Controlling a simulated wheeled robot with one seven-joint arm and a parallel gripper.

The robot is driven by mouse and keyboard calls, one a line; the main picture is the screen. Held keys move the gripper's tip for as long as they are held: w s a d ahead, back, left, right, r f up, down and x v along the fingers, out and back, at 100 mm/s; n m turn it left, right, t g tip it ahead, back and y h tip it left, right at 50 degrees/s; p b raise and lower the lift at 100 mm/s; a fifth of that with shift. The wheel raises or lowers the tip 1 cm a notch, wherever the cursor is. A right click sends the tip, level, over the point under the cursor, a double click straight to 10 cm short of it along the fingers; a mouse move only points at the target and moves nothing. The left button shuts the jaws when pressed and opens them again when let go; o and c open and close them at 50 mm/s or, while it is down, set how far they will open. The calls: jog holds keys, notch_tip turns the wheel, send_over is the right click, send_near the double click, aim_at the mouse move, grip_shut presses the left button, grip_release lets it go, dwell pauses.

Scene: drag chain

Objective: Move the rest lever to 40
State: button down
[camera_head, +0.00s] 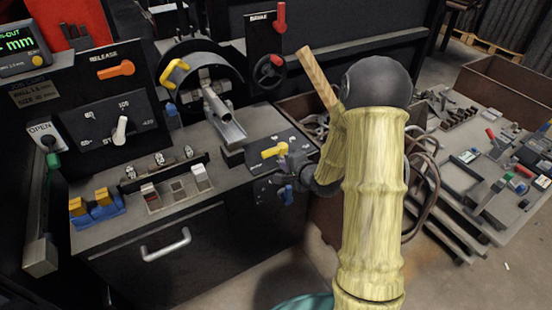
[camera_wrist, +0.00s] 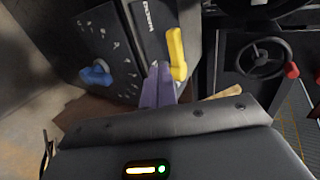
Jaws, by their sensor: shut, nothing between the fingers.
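A yellow lever (camera_head: 275,150) sits on a small dark panel (camera_head: 262,162) at the right end of the workbench. In the wrist view the yellow lever (camera_wrist: 177,52) stands just right of my gripper's fingertips. Small lettering on the panel is too blurred to read, so I cannot tell for certain which control is the rest lever. A blue knob (camera_wrist: 97,73) with scale marks beside it is on the adjoining face, left of the fingers. My gripper (camera_wrist: 160,66) is shut and empty, its tips close beside the yellow lever; contact cannot be told.
A white pointer lever (camera_head: 121,130) and an orange release lever (camera_head: 115,69) are on the left panel. A tool-covered table (camera_head: 490,170) stands at the right.

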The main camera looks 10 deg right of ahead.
aim_at(272, 155)
jog(key=w, duration=0.2)
jog(key=w+a, duration=0.1)
jog(key=w, duration=0.1)
jog(key=w+a+f, duration=0.1)
jog(key=shift+w+f, duration=0.1)
jog(key=shift+w, duration=0.3)
jog(key=shift+w+d, duration=0.1)
jog(key=shift+d, duration=0.1)
